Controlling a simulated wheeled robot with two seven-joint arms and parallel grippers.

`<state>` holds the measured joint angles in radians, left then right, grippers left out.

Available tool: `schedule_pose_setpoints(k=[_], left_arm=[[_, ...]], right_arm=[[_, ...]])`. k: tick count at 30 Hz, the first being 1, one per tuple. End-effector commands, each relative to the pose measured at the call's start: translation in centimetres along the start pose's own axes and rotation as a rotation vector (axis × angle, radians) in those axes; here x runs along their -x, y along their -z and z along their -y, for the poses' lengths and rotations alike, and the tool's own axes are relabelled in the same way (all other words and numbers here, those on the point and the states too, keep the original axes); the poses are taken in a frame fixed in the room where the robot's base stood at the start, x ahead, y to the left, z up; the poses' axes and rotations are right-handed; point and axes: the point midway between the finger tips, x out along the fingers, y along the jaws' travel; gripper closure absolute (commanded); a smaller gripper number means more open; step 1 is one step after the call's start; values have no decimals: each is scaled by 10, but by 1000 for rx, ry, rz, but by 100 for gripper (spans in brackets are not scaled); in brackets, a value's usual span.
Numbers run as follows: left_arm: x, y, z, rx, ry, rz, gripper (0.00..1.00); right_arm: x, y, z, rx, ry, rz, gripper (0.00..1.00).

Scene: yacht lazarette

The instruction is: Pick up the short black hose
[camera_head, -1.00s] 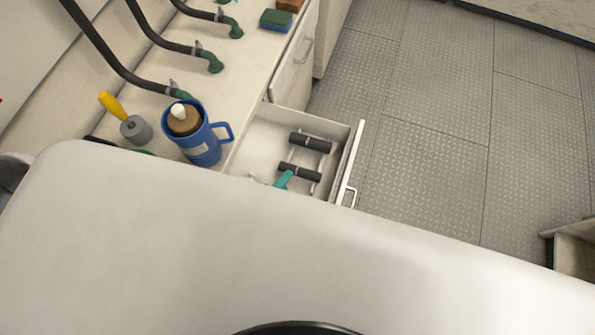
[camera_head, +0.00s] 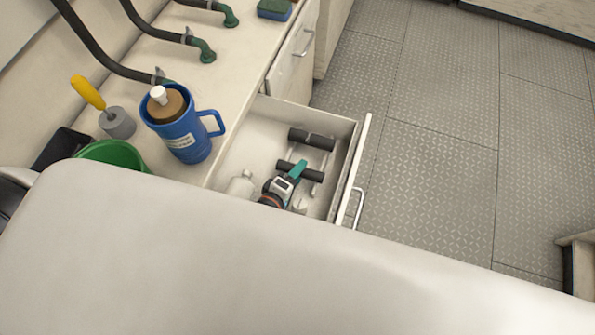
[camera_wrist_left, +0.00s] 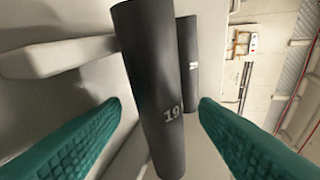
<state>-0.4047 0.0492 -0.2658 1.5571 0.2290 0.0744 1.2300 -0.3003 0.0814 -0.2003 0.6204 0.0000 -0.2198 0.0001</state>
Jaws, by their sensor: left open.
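Two black hoses lie in the open drawer: a nearer one (camera_head: 314,175) and a farther one (camera_head: 312,139). They look alike in length, and I cannot tell which is shorter. My left gripper (camera_head: 297,171) is in the drawer, its teal finger over the nearer hose and covering its middle. In the left wrist view, a black hose marked 19 (camera_wrist_left: 155,80) runs between the two open teal fingers (camera_wrist_left: 160,102), with a gap on each side. The other hose (camera_wrist_left: 188,60) shows behind it. My right gripper is not in view.
The drawer (camera_head: 353,160) has raised walls and also holds a pale bottle (camera_head: 241,185) near the gripper. A blue mug (camera_head: 185,140), a green bucket (camera_head: 112,154) and a yellow-handled tool (camera_head: 90,92) stand on the counter.

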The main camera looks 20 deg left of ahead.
Motion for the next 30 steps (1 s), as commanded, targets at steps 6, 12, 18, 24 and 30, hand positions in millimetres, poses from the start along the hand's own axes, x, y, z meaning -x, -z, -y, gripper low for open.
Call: schedule_pose_setpoints(k=[6,12,18,24,30], left_arm=[[-1,0,0,0,-1,0,45],[-1,0,0,-1,-1,0,73],[-1,0,0,-1,-2,0,98],[-1,0,-1,-2,-4,-1,99],[1,0,3,-2,-6,-1,99]], right_arm=[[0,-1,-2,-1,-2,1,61],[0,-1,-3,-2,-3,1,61],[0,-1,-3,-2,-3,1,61],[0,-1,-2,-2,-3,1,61],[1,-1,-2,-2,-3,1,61]])
